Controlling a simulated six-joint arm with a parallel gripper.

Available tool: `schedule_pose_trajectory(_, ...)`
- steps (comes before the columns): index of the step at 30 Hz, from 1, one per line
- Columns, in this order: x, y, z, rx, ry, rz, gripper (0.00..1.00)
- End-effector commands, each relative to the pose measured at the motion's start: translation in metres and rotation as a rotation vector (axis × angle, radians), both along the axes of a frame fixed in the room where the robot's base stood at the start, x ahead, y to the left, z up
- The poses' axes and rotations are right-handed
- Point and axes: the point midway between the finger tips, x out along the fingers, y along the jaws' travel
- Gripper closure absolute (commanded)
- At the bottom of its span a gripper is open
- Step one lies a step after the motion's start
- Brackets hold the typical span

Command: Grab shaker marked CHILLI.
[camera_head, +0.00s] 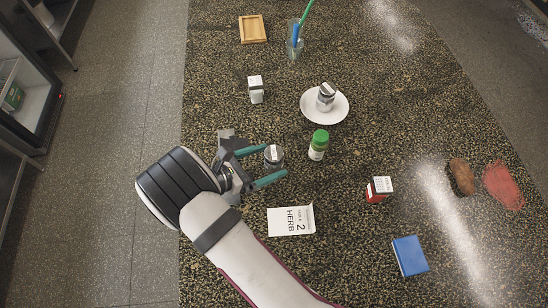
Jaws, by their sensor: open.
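My gripper (275,161) is open, with its teal fingers on either side of a small shaker (273,154) with a grey body and a pale top label. I cannot tell whether the fingers touch it. A green-capped shaker (318,146) stands just to the right. A grey-and-white shaker (326,96) is on a white plate (309,109) further back. A white-topped shaker (255,90) stands at the back left. A red container with a white top (379,190) stands at the right. I cannot read CHILLI on any of them; the labels are too small.
A card reading HERB 2 (291,220) lies near my arm. A blue block (410,256), a brown patch (461,176) and a red patch (503,185) are at the right. A wooden tray (241,30) and a glass with sticks (295,48) are at the back. The counter's left edge is close.

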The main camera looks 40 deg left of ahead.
Motion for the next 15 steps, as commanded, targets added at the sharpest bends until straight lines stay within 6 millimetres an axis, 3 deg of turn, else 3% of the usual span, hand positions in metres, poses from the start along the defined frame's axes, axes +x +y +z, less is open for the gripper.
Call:
schedule_pose_trajectory(3,0.015,-0.006,-0.007,-0.001,0.001,-0.001,0.03)
schedule_pose_trajectory(10,0.018,-0.006,-0.008,0.001,0.002,0.001,0.03)
schedule_pose_trajectory(15,0.018,-0.006,-0.008,0.001,0.002,0.0,0.34)
